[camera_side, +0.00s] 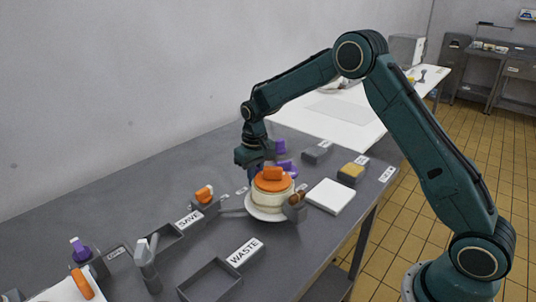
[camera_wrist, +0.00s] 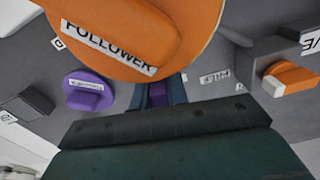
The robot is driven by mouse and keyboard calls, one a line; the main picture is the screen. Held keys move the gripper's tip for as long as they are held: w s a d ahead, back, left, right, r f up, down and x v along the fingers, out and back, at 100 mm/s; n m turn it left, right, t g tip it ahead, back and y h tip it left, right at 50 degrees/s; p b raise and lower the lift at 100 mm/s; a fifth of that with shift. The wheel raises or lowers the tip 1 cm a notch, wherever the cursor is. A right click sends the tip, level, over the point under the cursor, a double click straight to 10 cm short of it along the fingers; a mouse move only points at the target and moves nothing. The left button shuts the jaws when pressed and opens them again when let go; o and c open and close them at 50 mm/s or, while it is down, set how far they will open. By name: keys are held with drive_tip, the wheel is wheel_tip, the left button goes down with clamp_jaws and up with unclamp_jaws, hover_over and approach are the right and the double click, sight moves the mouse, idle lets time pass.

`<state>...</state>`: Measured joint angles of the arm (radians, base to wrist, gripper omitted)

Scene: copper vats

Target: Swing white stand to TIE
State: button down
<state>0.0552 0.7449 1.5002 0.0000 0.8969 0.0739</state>
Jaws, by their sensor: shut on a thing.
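My gripper (camera_side: 254,172) points down just behind the orange-topped cream-coloured round block (camera_side: 272,198). In the wrist view its blue fingers (camera_wrist: 157,97) are shut on a narrow purple piece (camera_wrist: 157,93), mostly hidden. The block sits on a round white stand (camera_side: 265,213), seen in the side view, with a grey bar (camera_side: 234,212) reaching left from it. The block's orange disc (camera_wrist: 140,30) is marked FOLLOWER. A small label (camera_wrist: 214,76) lies on the table to the right of the fingers; I cannot read it surely as TIE.
A purple disc (camera_wrist: 88,91) lies left of the fingers in the wrist view. An orange knob on a grey box (camera_side: 204,196) stands left of the block. A SAVE label (camera_side: 189,218), a WASTE tray (camera_side: 210,281) and a white square (camera_side: 330,196) are nearby.

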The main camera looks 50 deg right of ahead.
drive_tip(key=shift+a+n, duration=0.45)
drive_tip(key=shift+n, duration=0.25)
drive_tip(key=shift+a, duration=0.1)
drive_tip(key=c, duration=1.4)
unclamp_jaws()
wheel_tip(320, 180, up, 14)
drive_tip(key=shift+f, duration=0.1)
